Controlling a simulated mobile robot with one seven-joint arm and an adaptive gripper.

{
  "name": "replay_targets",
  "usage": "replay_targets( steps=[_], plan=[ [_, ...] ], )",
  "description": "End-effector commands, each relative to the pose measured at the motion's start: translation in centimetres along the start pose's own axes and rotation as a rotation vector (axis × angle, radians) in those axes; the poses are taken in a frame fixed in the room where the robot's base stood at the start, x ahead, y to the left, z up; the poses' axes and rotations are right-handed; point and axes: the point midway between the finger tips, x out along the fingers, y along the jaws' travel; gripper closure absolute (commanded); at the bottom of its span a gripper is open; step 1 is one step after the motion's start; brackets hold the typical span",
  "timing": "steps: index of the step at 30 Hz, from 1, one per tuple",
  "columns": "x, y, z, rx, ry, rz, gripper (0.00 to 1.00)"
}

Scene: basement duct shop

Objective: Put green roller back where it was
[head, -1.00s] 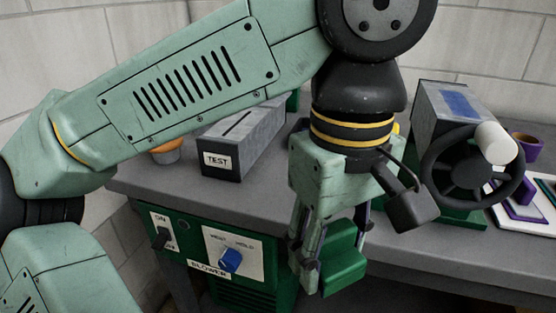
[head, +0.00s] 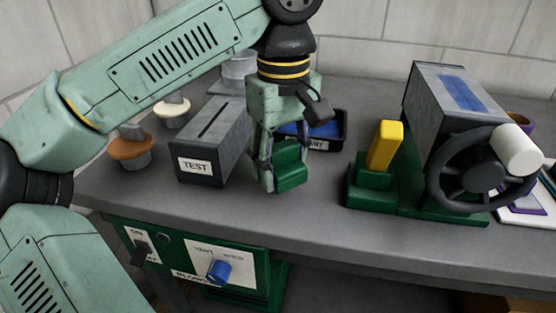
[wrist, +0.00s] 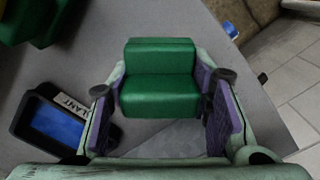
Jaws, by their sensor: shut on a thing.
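The green roller (head: 290,169) shows as a stepped green block, not a round one. My gripper (head: 279,173) is shut on it and holds it over the bench, between the grey TEST box and the green base with the yellow lever. I cannot tell from the head view how far above the bench top it is. In the wrist view the green roller (wrist: 159,78) sits between the two purple-padded fingers, its stepped faces showing. The finger pads hide its sides. No mark of its former place can be made out.
The grey slotted TEST box (head: 212,142) stands left of my gripper. A black tray with blue inside (head: 330,134) lies just behind. The yellow lever (head: 384,146) and the machine with a black handwheel (head: 482,172) stand right. Bare bench top (head: 300,225) lies in front.

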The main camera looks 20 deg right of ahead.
Motion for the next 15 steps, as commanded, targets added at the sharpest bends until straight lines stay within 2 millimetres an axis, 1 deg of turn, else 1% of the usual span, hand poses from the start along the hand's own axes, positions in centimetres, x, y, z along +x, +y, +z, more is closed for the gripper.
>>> replay_targets(
  steps=[1, 3, 8, 11, 15],
  plan=[
    [-0.1, 0.3, -0.7, -0.002, -0.003, 0.0, 0.77],
    [0.0, 0.7, -1.5, 0.0, -0.002, 0.0, 0.77],
    [0.2, 1.0, -2.3, 0.001, -0.001, 0.001, 0.77],
    [0.2, 1.4, -3.3, -0.002, -0.002, -0.001, 0.77],
    [2.7, 1.3, -3.2, 0.002, -0.003, -0.003, 0.77]
  ],
)
